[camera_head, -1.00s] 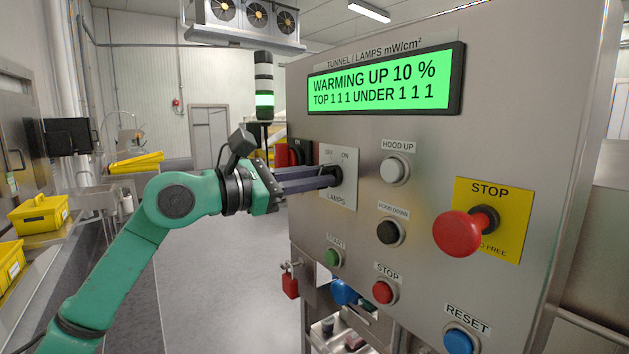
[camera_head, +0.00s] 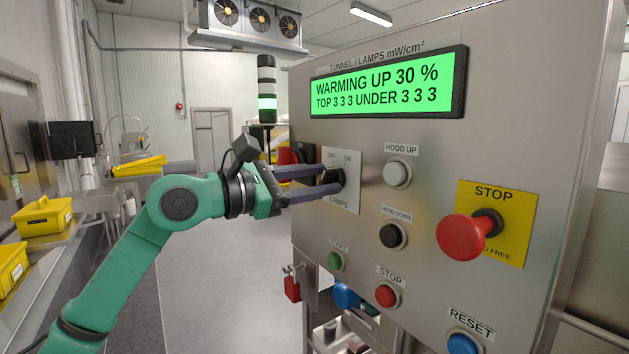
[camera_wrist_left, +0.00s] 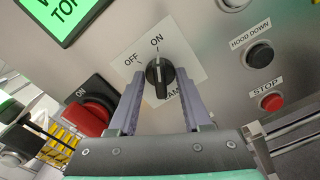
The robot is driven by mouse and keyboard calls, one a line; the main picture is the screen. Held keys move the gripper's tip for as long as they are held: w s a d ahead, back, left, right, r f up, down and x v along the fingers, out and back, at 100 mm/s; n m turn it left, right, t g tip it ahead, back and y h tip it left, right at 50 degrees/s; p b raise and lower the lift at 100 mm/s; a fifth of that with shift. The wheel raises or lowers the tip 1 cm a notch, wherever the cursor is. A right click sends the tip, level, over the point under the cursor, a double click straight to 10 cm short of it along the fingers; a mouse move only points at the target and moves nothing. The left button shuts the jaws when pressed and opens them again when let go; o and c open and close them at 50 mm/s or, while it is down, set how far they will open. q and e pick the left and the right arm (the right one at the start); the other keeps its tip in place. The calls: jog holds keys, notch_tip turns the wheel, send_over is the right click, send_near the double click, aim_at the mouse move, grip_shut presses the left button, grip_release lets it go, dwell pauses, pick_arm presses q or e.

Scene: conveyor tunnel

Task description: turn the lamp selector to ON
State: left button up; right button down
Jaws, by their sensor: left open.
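The lamp selector is a black knob (camera_head: 334,178) on a white plate (camera_head: 342,201) marked OFF, ON and LAMPS. In the left wrist view the knob (camera_wrist_left: 160,76) stands with its white pointer line toward ON. My left gripper (camera_head: 329,179) is open, one finger on each side of the knob. In the left wrist view the fingers (camera_wrist_left: 159,84) stand apart with gaps beside the knob. The green display (camera_head: 380,86) reads WARMING UP 30 % with TOP 3 3 3 UNDER 3 3 3. My right gripper is not in view.
Right of the plate are the white HOOD UP button (camera_head: 397,173) and black HOOD DOWN button (camera_head: 393,235). A large red STOP mushroom (camera_head: 462,238) sticks out farther right. A red-handled switch (camera_wrist_left: 90,112) is close by the left finger in the wrist view.

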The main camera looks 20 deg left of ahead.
pick_arm(q)
jog(key=shift+s+a+f+b, duration=0.15)
jog(key=shift+s+a+b, duration=0.2)
jog(key=shift+b, duration=0.05)
jog(key=b+v, duration=0.6)
jog(key=v, duration=0.7)
jog(key=shift+s, duration=0.25)
jog(key=shift+a, duration=0.1)
